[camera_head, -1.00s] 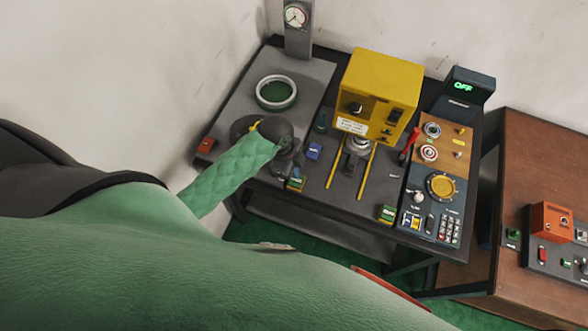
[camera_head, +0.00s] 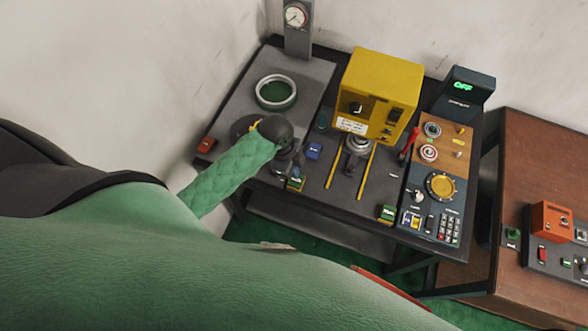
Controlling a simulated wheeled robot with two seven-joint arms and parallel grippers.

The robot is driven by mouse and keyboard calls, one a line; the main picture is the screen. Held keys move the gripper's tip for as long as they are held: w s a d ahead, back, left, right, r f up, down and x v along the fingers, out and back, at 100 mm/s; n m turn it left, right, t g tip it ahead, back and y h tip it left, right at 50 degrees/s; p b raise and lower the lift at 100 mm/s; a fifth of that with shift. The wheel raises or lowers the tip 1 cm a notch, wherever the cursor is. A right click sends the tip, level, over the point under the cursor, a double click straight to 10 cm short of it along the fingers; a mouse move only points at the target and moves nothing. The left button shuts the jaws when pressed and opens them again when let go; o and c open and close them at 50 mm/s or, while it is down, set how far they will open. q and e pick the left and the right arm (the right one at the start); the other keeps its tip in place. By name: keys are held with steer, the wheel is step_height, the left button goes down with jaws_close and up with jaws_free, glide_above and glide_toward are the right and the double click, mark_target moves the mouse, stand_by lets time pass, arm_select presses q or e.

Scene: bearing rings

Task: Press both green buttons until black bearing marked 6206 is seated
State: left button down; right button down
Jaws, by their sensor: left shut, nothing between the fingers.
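My left arm reaches in from the left, and its gripper (camera_head: 291,168) is at the front edge of the grey bench, shut and empty. It is right by one green button box (camera_head: 296,184) and partly covers it; I cannot tell if it touches the button. The other green button box (camera_head: 387,213) stands farther right with nothing on it. Between them is the yellow press (camera_head: 380,85), with a silvery round part (camera_head: 357,144) beneath its head and a dark part in front of it. No 6206 marking is readable, so I cannot pick out the black bearing. My right gripper is not in view.
A large ring (camera_head: 276,92) lies at the back left. Yellow rails (camera_head: 366,170) run forward from the press. A red lever (camera_head: 409,143) and control panel (camera_head: 441,187) stand to the right. A display (camera_head: 461,87) reads OFF. A blue block (camera_head: 314,151) is near my gripper.

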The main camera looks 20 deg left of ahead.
arm_select(q)
steer(key=shift+f, duration=0.6)
steer(key=shift+b+x, duration=0.45)
steer(key=shift+x, duration=0.35)
steer(key=shift+a+r+p, duration=0.15)
steer(key=shift+a+p, duration=0.05)
steer(key=shift+p, duration=0.1)
stand_by(0.3)
steer(key=shift+r, duration=0.1)
stand_by(0.6)
